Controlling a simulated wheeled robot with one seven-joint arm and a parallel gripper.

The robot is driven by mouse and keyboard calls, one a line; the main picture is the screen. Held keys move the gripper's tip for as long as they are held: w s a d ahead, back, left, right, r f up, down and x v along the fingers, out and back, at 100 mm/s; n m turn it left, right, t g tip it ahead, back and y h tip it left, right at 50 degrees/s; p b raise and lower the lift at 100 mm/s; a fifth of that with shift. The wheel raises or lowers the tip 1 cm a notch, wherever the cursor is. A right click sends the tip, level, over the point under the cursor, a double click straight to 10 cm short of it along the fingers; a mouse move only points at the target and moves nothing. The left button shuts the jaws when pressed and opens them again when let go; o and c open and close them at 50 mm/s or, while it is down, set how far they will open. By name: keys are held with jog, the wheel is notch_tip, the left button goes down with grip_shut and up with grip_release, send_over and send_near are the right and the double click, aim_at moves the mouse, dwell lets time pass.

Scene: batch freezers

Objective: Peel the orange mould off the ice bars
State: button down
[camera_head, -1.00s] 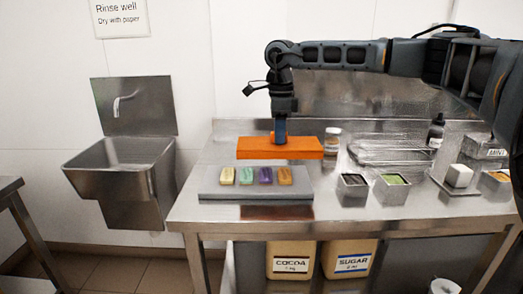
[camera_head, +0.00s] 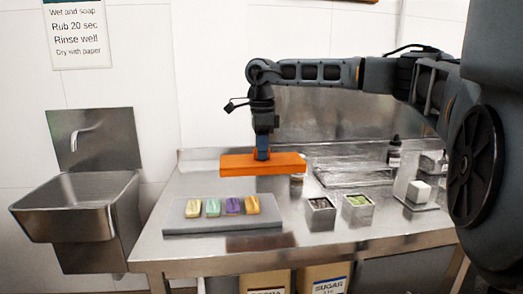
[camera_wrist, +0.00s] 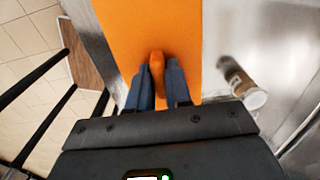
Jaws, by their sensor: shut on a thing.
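The orange mould (camera_head: 285,164) is a flat block held level in the air above the table, behind the ice bars. My gripper (camera_head: 262,155) points down and is shut on a raised part at the mould's top. In the wrist view, my gripper's two fingers (camera_wrist: 158,88) close on a rounded orange knob of the mould (camera_wrist: 140,25). Several ice bars stand in a row on a grey slab: pale yellow (camera_head: 193,208), mint green (camera_head: 213,207), purple (camera_head: 233,206) and orange-yellow (camera_head: 252,204). They are uncovered and apart from the mould.
The grey slab (camera_head: 225,228) lies at the table's front left. Two small metal tubs (camera_head: 321,213) stand right of it, with a white block on a tray (camera_head: 419,191) farther right. A jar (camera_wrist: 243,85) stands close beside the mould. A steel sink (camera_head: 75,200) is at the left.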

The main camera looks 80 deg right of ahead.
jog(key=shift+r+p, duration=0.3)
jog(key=shift+r, duration=0.35)
jog(key=shift+r+p, duration=0.3)
jog(key=shift+r, duration=0.4)
jog(key=shift+r, duration=0.4)
jog(key=shift+r+p, duration=1.55)
jog(key=shift+r, duration=0.85)
